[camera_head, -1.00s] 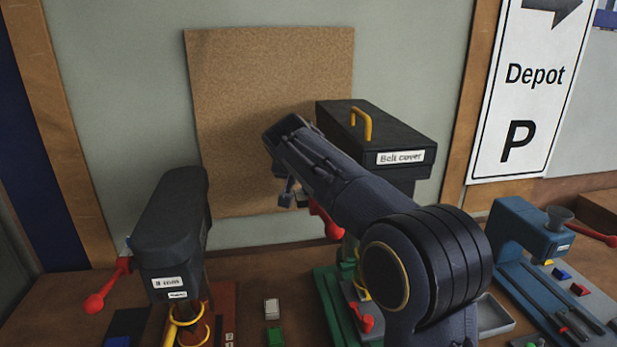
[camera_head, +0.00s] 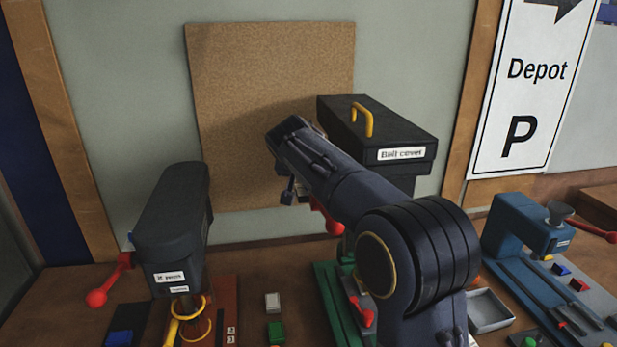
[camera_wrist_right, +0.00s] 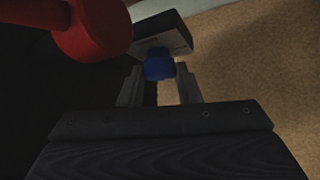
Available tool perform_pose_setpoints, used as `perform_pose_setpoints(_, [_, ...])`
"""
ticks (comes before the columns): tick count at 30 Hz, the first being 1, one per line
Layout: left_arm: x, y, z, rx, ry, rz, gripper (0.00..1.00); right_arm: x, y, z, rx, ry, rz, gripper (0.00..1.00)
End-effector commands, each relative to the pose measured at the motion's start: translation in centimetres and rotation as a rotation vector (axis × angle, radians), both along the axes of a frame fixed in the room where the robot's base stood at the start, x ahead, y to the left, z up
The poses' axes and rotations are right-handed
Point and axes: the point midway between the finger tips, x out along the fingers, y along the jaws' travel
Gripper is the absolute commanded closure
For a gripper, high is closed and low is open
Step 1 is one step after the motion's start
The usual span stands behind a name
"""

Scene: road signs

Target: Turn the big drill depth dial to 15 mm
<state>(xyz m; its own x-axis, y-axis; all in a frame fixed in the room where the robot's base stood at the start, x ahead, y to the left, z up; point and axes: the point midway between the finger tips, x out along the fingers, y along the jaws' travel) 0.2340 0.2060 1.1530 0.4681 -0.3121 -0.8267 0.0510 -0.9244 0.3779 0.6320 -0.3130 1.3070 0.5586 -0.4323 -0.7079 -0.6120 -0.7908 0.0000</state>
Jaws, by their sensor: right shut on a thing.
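The big drill (camera_head: 400,165) has a black head labelled "Belt cover" and stands behind my right arm on a green base (camera_head: 332,300). In the right wrist view, a blue knob (camera_wrist_right: 158,66) sits under a dark block with a pale face (camera_wrist_right: 168,42); I take it for the depth dial. My right gripper (camera_wrist_right: 158,84) is shut on this blue knob, one finger on each side. Its scale or reading cannot be made out. In the head view my right wrist hides the knob and fingers. My left gripper is not in view.
A red ball handle (camera_wrist_right: 92,28) is close to my right gripper. A smaller dark drill (camera_head: 175,235) stands left, with a red lever (camera_head: 97,298). A blue machine (camera_head: 525,225) and a grey tray (camera_head: 488,312) are right. A corkboard (camera_head: 270,70) hangs behind.

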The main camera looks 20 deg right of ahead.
Motion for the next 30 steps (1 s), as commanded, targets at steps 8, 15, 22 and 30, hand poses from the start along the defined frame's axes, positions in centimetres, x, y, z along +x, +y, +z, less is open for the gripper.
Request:
perform_pose_setpoints(8, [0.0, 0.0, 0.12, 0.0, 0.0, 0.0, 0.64, 0.17, 0.17, 0.08, -0.005, 0.0, -0.118, 0.92])
perform_pose_setpoints(15, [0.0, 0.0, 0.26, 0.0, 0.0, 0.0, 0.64, 0.41, 0.32, 0.11, -0.005, -0.002, -0.316, 0.92])
perform_pose_setpoints(22, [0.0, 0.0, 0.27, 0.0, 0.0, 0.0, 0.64, 0.61, 0.4, 0.07, -0.004, -0.004, -0.512, 0.92])
perform_pose_setpoints(30, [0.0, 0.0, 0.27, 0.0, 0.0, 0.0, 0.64, 0.74, 0.43, 0.08, -0.002, -0.005, -0.677, 0.92])
